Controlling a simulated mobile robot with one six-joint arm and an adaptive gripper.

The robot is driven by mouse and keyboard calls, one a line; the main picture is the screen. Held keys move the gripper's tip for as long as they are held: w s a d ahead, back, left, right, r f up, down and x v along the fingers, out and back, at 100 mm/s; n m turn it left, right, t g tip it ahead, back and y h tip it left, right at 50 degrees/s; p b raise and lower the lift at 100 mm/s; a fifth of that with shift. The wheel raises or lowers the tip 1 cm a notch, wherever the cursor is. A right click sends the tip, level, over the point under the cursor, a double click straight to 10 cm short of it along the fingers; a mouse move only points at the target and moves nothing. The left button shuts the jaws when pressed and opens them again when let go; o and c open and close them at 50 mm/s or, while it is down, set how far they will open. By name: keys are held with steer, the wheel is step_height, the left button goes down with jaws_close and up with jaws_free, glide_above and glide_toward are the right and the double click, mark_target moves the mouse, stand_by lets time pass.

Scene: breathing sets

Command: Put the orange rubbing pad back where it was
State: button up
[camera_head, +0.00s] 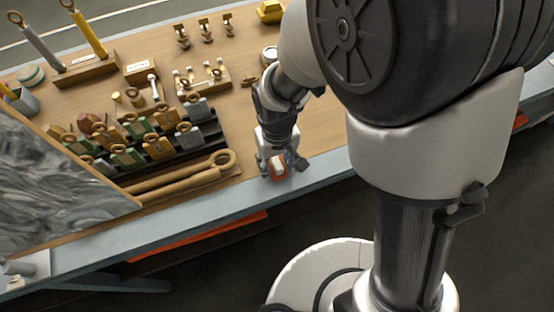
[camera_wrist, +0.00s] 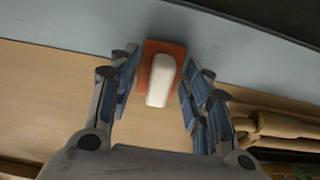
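The orange rubbing pad (camera_head: 279,173) with its white handle is at the front edge of the bench, below my gripper (camera_head: 281,164). In the wrist view the pad (camera_wrist: 148,83) sits between the two fingers of my gripper (camera_wrist: 160,78), its white handle pointing towards the palm. The fingers stand apart on either side, with gaps visible beside the white handle. The pad overlaps the line between the wood and the grey-blue edge strip. I cannot tell whether its underside touches the bench.
The wooden bench (camera_head: 320,135) has a grey-blue front edge (camera_head: 200,205). Large wooden tongs (camera_head: 185,180) lie left of my gripper, also in the wrist view (camera_wrist: 275,124). Behind them are black racks of tagged blocks (camera_head: 160,148). Bare wood lies right of my gripper.

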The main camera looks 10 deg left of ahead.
mark_target(277, 162)
steer(key=shift+o, duration=0.9)
step_height(277, 162, up, 12)
steer(key=p, duration=0.4)
steer(key=s+d+r+m+t, duration=0.1)
steer(key=d+r+m+t, duration=0.15)
steer(key=d+r, duration=0.8)
steer(key=s+d+r+m+t, duration=0.2)
steer(key=s+d+r+m, duration=0.2)
steer(key=s+d, duration=0.4)
steer(key=shift+d+r, duration=0.15)
steer(key=shift+d, duration=0.8)
